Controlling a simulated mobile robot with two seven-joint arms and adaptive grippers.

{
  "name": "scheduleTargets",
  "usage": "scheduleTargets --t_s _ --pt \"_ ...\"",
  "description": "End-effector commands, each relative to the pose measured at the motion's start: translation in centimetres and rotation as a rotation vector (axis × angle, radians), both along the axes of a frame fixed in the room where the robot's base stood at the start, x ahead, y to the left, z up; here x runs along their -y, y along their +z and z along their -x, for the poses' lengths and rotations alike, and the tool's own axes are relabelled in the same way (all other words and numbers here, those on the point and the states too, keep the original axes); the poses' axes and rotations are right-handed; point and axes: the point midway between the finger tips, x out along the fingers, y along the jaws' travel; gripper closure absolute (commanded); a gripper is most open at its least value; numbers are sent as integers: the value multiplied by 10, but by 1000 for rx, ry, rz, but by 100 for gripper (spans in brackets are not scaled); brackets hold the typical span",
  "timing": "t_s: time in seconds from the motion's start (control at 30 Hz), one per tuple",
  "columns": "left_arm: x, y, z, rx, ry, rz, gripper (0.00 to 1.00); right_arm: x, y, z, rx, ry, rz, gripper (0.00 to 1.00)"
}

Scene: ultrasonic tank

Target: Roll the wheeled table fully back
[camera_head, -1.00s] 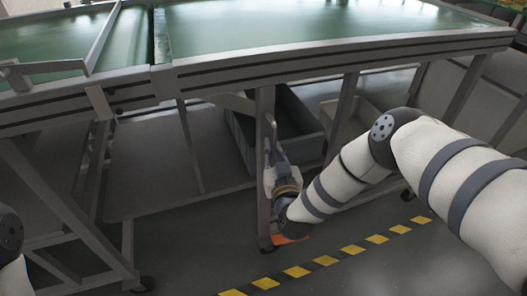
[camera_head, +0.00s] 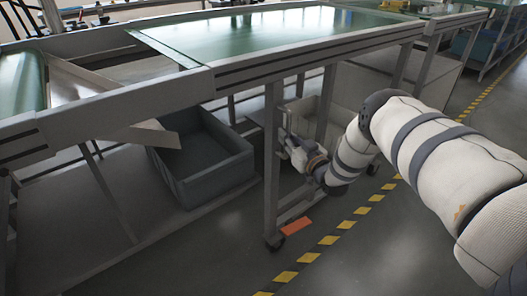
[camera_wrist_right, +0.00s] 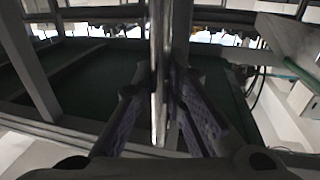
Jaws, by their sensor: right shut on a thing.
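The wheeled table has a green top (camera_head: 290,32) and a grey metal frame. Its near leg (camera_head: 271,170) is upright and ends in a dark caster (camera_head: 274,241) on the floor. My right gripper (camera_head: 290,143) is shut on this leg below the tabletop, with the arm reaching in from the right. In the right wrist view, the two fingers (camera_wrist_right: 160,100) press on both sides of the upright grey leg (camera_wrist_right: 159,60). The fingertips are partly hidden in the head view. My left gripper is not in view.
A dark grey bin (camera_head: 213,178) lies low, left of the held leg. A second green-topped section (camera_head: 22,84) and a slanted metal plate (camera_head: 85,84) are at left. An orange piece (camera_head: 295,227) is near the caster. Yellow-black floor tape (camera_head: 330,240) runs along a clear aisle at right.

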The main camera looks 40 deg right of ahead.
Motion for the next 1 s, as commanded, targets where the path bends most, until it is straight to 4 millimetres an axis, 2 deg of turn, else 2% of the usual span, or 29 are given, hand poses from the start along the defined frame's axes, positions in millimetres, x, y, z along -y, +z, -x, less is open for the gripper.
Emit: scheduleTargets --t_s 0.03,0.2,0.43,0.63,1.0 --pt "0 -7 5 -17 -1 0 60 11 -7 1 -6 0 3 100" --pt "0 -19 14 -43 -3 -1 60 44 -7 0 -6 4 1 100" --pt "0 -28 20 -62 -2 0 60 73 -5 -2 -6 5 0 100" --pt "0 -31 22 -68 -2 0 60 82 -4 -2 -6 7 -2 100" --pt "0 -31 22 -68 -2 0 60 84 -3 -3 -6 8 -3 100"
